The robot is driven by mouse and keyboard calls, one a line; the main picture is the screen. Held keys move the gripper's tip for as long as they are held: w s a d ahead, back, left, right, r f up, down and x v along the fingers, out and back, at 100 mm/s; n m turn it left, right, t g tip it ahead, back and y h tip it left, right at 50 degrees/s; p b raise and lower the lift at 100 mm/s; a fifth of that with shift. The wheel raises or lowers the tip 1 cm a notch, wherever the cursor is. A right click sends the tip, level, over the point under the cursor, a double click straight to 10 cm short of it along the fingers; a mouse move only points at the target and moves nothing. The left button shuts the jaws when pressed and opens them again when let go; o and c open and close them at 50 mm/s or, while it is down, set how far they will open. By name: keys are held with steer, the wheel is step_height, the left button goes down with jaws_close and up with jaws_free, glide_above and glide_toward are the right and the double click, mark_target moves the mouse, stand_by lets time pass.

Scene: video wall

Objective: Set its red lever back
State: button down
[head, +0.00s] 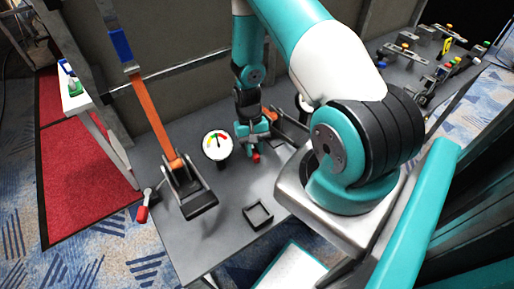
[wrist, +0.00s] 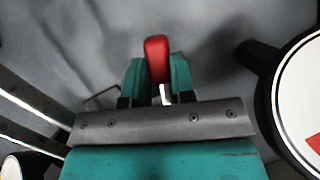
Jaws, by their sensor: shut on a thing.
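My gripper (head: 256,149) is low over the grey table, at the middle of the head view. In the wrist view its teal fingers (wrist: 157,82) are shut on a red lever (wrist: 157,58) with a pale metal stem. The lever's red tip (head: 256,157) also shows just under the gripper in the head view. Beside it is a dark fixture with an orange arm (head: 287,128), partly hidden by my arm. Another fixture (head: 190,192) at left has a long raised orange arm with a blue grip (head: 121,45) and its own red lever (head: 143,212), hanging at the table's edge.
A round gauge (head: 217,145) stands between the two fixtures. A large white dial (wrist: 305,105) is close right of the gripper in the wrist view. A black square tray (head: 258,214) lies on the grey table (head: 215,245). Another bench with several parts (head: 430,55) is at far right.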

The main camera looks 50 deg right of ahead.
steer(key=shift+w+a+m, duration=0.15)
steer(key=shift+w+m, duration=0.05)
steer(key=shift+m, duration=0.2)
steer(key=c, duration=1)
jaws_free()
steer(key=shift+o, duration=0.2)
steer(key=shift+r, duration=0.1)
steer(key=b+v, duration=0.1)
steer(key=v, duration=0.6)
steer(key=shift+r, duration=0.2)
